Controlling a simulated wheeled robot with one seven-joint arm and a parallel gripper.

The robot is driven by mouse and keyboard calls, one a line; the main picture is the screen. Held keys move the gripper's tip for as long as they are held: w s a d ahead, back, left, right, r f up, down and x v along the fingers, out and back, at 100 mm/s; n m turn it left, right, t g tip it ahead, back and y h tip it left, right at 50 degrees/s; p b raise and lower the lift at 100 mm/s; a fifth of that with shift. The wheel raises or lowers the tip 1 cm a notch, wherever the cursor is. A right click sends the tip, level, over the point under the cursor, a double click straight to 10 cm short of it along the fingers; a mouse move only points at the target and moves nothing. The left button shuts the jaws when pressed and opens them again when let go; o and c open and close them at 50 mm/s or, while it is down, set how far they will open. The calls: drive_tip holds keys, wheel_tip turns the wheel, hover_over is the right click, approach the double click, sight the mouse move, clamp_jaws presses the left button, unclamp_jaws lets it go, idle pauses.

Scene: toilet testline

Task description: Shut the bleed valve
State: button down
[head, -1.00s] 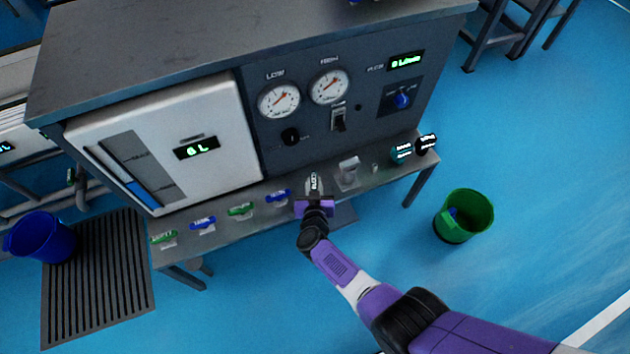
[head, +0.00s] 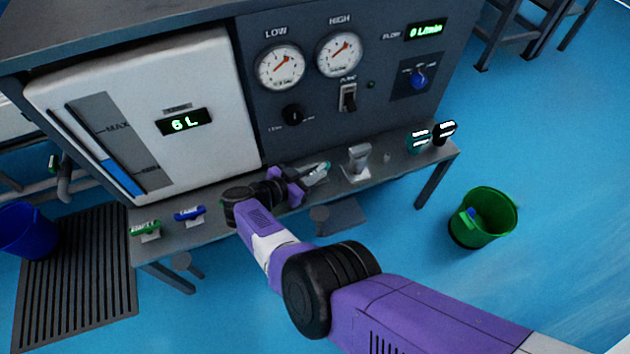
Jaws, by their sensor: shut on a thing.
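The bleed valve's pale lever (head: 318,173) is on the grey bench ledge, below the gauges. It lies slantwise, its visible part pointing up and right from my gripper. My gripper (head: 297,181), with purple fingers, is at the lever's left end and is shut on it. The fingers and wrist hide that end and the valve body, and the lever's label cannot be read from here.
A green lever (head: 144,228) and a blue lever (head: 188,213) are on the ledge at left; my arm covers the ledge beside them. A grey block (head: 359,162) stands right of my gripper. A green bucket (head: 484,218) is on the floor at right. The low (head: 281,66) and high (head: 339,54) gauges are above.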

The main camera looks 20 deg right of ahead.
drive_tip(key=shift+w+f+m+g+b, duration=0.1)
drive_tip(key=shift+f+m+g+b, duration=0.1)
drive_tip(key=shift+m+g+b, duration=0.7)
drive_tip(key=shift+n+h+b, duration=0.3)
drive_tip(key=shift+b, duration=0.05)
drive_tip(key=shift+d+r, duration=0.1)
drive_tip(key=shift+r, duration=0.1)
drive_tip(key=c, duration=1.3)
unclamp_jaws()
drive_tip(key=shift+v, duration=3.9)
